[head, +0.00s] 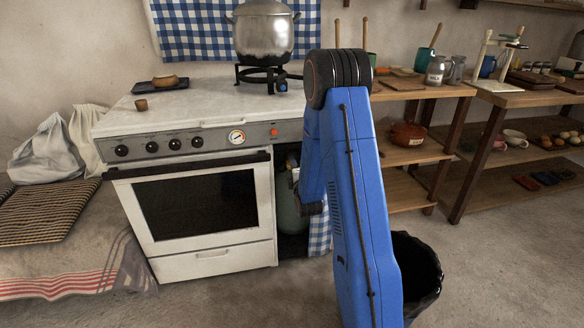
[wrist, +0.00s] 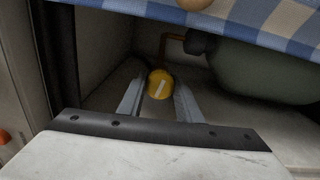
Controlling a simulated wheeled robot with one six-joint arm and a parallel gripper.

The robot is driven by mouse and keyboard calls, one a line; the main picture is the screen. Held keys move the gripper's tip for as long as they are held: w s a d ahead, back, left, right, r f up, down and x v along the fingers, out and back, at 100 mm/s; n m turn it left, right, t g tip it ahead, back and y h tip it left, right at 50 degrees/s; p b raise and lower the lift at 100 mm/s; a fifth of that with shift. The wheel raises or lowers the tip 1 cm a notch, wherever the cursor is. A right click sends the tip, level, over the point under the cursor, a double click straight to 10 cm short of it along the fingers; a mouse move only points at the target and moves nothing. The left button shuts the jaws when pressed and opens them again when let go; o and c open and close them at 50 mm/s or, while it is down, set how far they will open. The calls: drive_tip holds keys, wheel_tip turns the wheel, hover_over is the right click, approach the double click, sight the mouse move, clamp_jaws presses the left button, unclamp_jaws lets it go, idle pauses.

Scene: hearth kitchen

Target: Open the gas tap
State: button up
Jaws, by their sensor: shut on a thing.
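The gas tap (wrist: 160,84) is a round yellow knob with a white line on its face, which stands slightly tilted from upright. It sits in the dim recess under the counter. My gripper (wrist: 158,97) has one finger on each side of the knob and is shut on it. A brown-yellow pipe (wrist: 165,44) rises behind the knob and bends right toward the green gas cylinder (wrist: 265,72). In the head view the cylinder (head: 291,212) shows beside the stove; the tap and my fingertips are hidden there.
A blue checked cloth (wrist: 235,22) hangs across the top of the wrist view. The white stove (head: 205,205) stands left of the recess, with a metal pot (head: 263,32) above. A black bin (head: 418,268) stands right of my arm.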

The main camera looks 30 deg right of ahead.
drive_tip(key=shift+f+n, duration=0.1)
drive_tip(key=shift+n, duration=1)
drive_tip(key=o, duration=1)
drive_tip(key=shift+o, duration=0.2)
